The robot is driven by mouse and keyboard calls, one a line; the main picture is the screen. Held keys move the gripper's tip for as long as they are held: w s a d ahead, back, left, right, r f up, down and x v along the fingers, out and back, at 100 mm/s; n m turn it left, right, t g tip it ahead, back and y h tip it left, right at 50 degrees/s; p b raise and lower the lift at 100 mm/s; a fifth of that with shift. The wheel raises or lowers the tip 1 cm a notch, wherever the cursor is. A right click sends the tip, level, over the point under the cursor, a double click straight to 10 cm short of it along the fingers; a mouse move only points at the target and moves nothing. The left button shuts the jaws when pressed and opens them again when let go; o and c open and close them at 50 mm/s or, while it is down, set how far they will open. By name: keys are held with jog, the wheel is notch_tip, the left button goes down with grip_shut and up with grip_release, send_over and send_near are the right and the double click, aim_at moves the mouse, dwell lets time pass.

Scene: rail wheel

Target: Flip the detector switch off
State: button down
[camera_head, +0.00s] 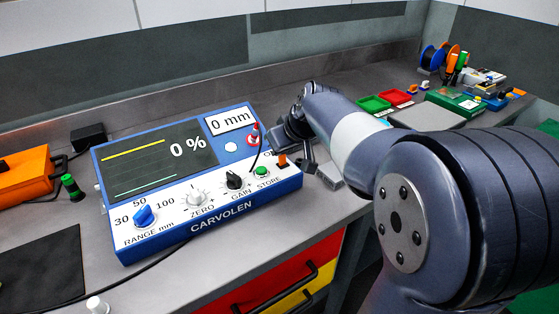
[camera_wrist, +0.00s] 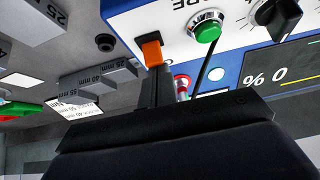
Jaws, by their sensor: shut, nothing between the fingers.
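The detector (camera_head: 165,220) is a blue box with a white panel marked CARVOLEN, and its screen reads 0 %. Its orange switch (camera_head: 282,160) sits at the right end of the panel, beside the green STORE button (camera_head: 262,171). The switch also shows in the wrist view (camera_wrist: 152,50), just beyond my fingertips. My gripper (camera_head: 308,162) is shut and empty, close to the right of the switch. In the wrist view, its dark fingers (camera_wrist: 156,84) line up with the switch's lower end. I cannot tell whether they touch it.
A red connector (camera_head: 253,131) with a black cable stands near the panel's upper right. Grey marked blocks (camera_wrist: 97,78) lie on the bench beside the detector. An orange box (camera_head: 25,175) stands at the left. Green and red trays (camera_head: 373,104) are farther back.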

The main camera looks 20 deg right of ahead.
jog(key=shift+s+d+f+t+y+b, duration=0.1)
jog(key=shift+s+f+t+y+b, duration=0.3)
jog(key=shift+b, duration=1.25)
jog(key=shift+s+d+f+t+b, duration=0.15)
jog(key=shift+t+b, duration=0.55)
jog(key=shift+b, duration=0.9)
jog(key=shift+a+r+p, duration=0.1)
jog(key=shift+r+p, duration=0.4)
jog(key=shift+r, duration=0.05)
jog(key=shift+s+d+r, duration=0.25)
jog(key=shift+s+r, duration=0.05)
jog(key=shift+s, duration=0.35)
